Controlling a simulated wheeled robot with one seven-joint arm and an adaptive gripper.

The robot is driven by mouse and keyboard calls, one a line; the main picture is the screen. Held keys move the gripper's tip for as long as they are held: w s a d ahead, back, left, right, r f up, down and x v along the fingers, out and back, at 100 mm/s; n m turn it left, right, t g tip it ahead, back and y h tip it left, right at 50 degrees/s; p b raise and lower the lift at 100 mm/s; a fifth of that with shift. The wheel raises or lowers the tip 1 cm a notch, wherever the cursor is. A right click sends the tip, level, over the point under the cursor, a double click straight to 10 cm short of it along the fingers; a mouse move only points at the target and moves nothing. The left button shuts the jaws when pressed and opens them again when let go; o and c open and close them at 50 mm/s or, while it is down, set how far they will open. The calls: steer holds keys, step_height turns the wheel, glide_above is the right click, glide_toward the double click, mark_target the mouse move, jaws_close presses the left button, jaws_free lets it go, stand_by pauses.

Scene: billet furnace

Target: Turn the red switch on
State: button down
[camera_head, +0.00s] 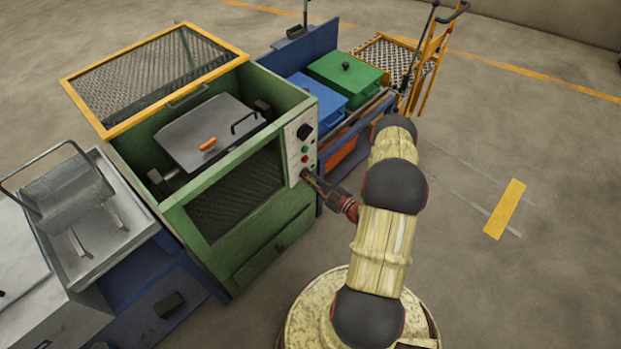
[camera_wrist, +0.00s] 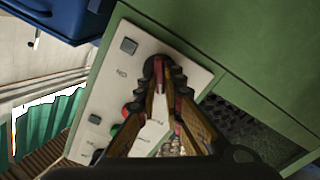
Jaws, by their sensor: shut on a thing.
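The white control panel (camera_head: 296,140) is on the front right of the green furnace. My gripper (camera_head: 308,175) is at the lower part of the panel, and its fingers meet over the panel in the wrist view (camera_wrist: 160,75). A narrow red piece, which looks like the red switch (camera_wrist: 158,76), shows between the fingertips; the fingers hide most of it, so its position cannot be read. A round red button (camera_wrist: 125,112) and a green one (camera_wrist: 117,129) sit beside the fingers, partly covered. A dark square control (camera_wrist: 128,45) is at the other end of the panel.
The green furnace (camera_head: 247,258) has its yellow-framed mesh lid (camera_head: 160,75) raised. Inside lies a grey plate (camera_head: 185,135) with an orange piece (camera_head: 207,144). Blue (camera_head: 318,90) and green (camera_head: 345,72) bins stand behind.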

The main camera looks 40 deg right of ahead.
steer(key=shift+d+m+p, duration=0.15)
steer(key=shift+m+p, duration=0.05)
steer(key=shift+m, duration=3.7)
steer(key=shift+d+m+p, duration=0.15)
steer(key=shift+m+p, duration=0.05)
steer(key=shift+m, duration=3.7)
steer(key=shift+f, duration=0.1)
steer(key=c, duration=1.9)
jaws_free()
steer(key=s, duration=0.8)
steer(key=s+d, duration=0.1)
steer(key=s, duration=0.3)
